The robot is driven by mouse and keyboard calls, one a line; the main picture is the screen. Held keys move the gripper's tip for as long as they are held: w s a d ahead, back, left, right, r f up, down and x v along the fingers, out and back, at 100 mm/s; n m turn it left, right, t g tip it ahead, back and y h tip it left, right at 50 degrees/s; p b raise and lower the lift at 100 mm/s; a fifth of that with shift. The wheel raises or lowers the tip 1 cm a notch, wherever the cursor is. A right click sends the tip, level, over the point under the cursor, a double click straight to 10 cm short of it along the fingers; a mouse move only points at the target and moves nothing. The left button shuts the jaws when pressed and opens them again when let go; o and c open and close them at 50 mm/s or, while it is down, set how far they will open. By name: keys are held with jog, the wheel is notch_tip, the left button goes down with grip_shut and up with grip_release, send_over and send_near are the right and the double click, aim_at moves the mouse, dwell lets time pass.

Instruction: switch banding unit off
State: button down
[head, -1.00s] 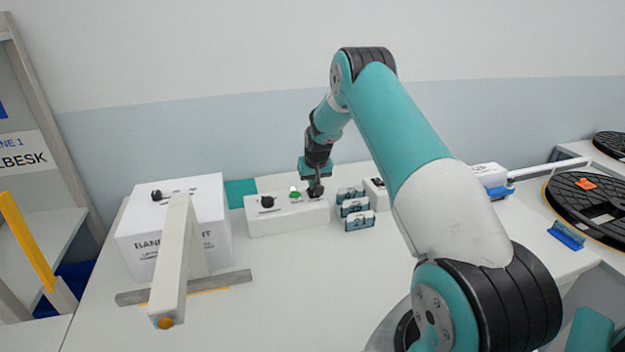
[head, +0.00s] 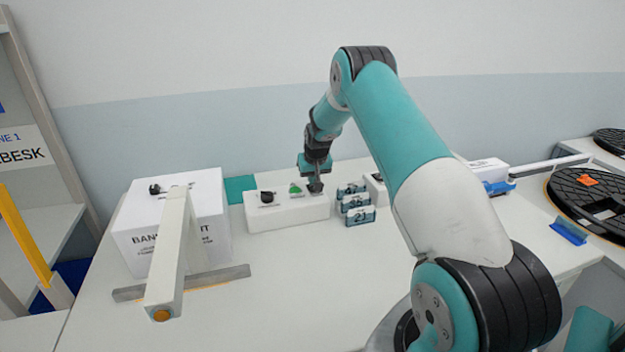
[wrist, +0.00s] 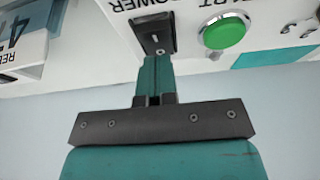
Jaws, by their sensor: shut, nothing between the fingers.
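The banding unit (head: 140,220) is a white lettered box at the left of the table in the head view. Right of it, a low white control box (head: 290,211) carries a black knob (head: 267,198), a green button (head: 295,188) and a power switch. In the wrist view the power switch (wrist: 157,38) is a black plate with a small light lever, beside the green button (wrist: 225,32). My gripper (head: 315,187) is shut and empty, its tips (wrist: 156,62) right at the switch plate's edge. I cannot tell whether they touch it.
Several numbered teal-and-grey blocks (head: 358,215) stand just right of the control box. A white arm-like bar (head: 172,250) stands in front of the banding unit. Black reels (head: 590,200) lie at the far right. The table's front middle is clear.

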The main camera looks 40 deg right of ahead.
jog(key=shift+s+a+f, duration=0.25)
jog(key=shift+f, duration=0.2)
jog(key=shift+s+a, duration=0.3)
jog(key=shift+s, duration=0.4)
jog(key=shift+r, duration=0.1)
jog(key=shift+r+p, duration=0.4)
jog(key=shift+p, duration=0.1)
notch_tip(320, 180, up, 4)
jog(key=shift+f+p, duration=0.2)
jog(key=shift+p, duration=0.85)
jog(key=b+v, duration=0.3)
jog(key=v, duration=0.7)
jog(key=shift+w, duration=0.1)
